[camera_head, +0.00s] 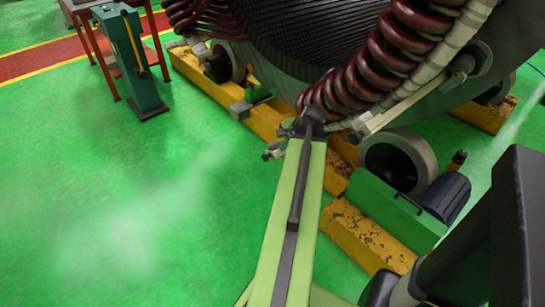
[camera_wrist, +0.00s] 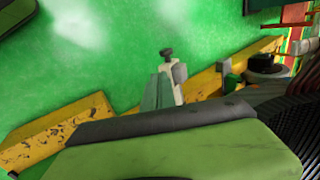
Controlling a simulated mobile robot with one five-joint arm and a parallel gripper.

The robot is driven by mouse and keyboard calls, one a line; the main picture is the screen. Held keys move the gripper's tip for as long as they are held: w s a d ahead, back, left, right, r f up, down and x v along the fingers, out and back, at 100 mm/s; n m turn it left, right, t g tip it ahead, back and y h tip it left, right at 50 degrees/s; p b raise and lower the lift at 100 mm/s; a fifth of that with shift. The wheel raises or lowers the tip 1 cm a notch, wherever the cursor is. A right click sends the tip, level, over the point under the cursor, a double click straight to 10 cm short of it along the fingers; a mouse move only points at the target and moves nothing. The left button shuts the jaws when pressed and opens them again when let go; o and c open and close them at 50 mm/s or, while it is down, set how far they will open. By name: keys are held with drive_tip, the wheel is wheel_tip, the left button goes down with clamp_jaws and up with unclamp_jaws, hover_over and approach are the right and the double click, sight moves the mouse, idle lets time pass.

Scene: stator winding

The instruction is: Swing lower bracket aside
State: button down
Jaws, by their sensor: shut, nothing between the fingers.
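My green arm reaches up the middle of the head view. My gripper (camera_head: 309,124) is the dark end of it, shut and empty, in front of the lower edge of the stator's dark red coils (camera_head: 352,82). Its fingertips are too small to make out clearly. A pale metal bracket (camera_head: 385,117) sticks out under the coils, to the right of my gripper and apart from it. A small clamp-like part with a dark knob (camera_head: 272,151) shows just left of my arm's end. In the wrist view, a pale green and white part with a dark knob (camera_wrist: 166,85) stands before the yellow beam.
Worn yellow beams (camera_head: 365,240) carry rollers (camera_head: 398,162) under the stator. A green block and dark motor (camera_head: 446,197) lie to the right. A teal stand (camera_head: 135,65) and red-legged table are at upper left. The green floor at left is clear.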

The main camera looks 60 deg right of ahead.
sight(267, 157)
drive_tip(key=b+x, duration=0.5)
drive_tip(key=x, duration=0.1)
drive_tip(key=b+x, duration=0.5)
drive_tip(key=x, duration=0.2)
drive_tip(key=shift+w+d+r, duration=0.1)
drive_tip(key=shift+w+r, duration=0.15)
drive_tip(key=shift+w, duration=0.05)
drive_tip(key=shift+w+d+f+b, duration=0.1)
drive_tip(key=shift+w+f+b, duration=0.1)
drive_tip(key=shift+w+b, duration=0.15)
